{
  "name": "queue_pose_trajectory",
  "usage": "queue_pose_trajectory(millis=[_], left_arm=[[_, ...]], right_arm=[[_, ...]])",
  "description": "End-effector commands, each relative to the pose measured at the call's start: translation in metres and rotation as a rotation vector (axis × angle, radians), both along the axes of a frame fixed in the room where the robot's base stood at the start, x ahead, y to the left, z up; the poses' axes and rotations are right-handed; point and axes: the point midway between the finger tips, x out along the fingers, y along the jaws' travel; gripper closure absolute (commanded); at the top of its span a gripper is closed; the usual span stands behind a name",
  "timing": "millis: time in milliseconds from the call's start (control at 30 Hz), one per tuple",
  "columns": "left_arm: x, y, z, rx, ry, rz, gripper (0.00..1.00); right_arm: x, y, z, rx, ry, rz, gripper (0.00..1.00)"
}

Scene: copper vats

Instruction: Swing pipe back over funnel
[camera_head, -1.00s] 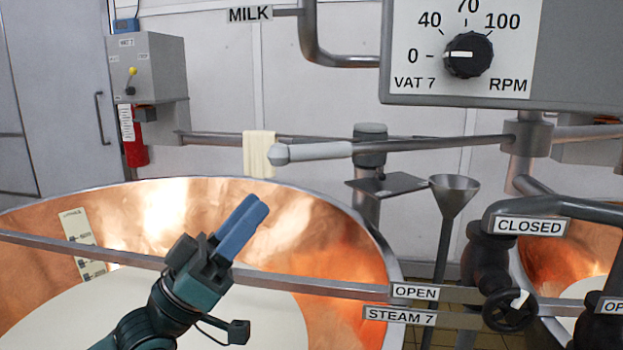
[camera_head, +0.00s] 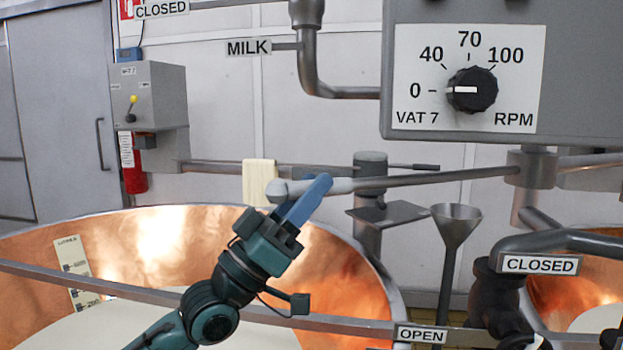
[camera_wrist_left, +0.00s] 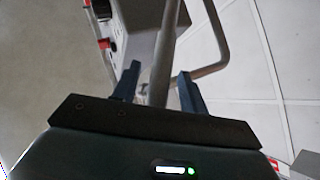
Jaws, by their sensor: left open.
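A long grey pipe (camera_head: 435,180) runs left from an upright pivot (camera_head: 531,168) and ends in a pale sleeve with a rounded tip (camera_head: 278,190) over the copper vat. The grey metal funnel (camera_head: 456,222) stands on a thin stem at the right of the vat, below the pipe's middle stretch. My left gripper (camera_head: 304,202) is at the pipe's tip end, its blue fingers partly covering the sleeve. In the left wrist view, the pipe (camera_wrist_left: 168,55) passes between the two open fingers (camera_wrist_left: 158,84); contact cannot be told. My right gripper is not in view.
The copper vat (camera_head: 175,222) holds pale liquid and has a metal rail across it. A cream cloth (camera_head: 259,182) hangs on a wall bar behind the tip. A small plate (camera_head: 390,213) is near the funnel. The RPM panel (camera_head: 468,78) hangs above right.

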Motion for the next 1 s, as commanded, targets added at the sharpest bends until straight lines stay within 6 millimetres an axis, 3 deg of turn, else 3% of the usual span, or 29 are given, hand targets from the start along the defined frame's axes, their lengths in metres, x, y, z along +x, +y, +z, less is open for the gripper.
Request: queue_pose_trajectory(millis=[400, 933, 1000], left_arm=[[0.0034, -0.0063, 0.0065, 0.000, 0.001, -0.001, 0.57], [0.0031, -0.0061, 0.0066, 0.000, 0.001, -0.001, 0.99], [0.0031, -0.0061, 0.0064, 0.000, 0.001, -0.001, 1.00]], right_arm=[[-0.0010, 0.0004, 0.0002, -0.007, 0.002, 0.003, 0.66], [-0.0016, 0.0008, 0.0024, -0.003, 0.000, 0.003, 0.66], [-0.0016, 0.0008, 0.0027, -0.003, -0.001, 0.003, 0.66]])
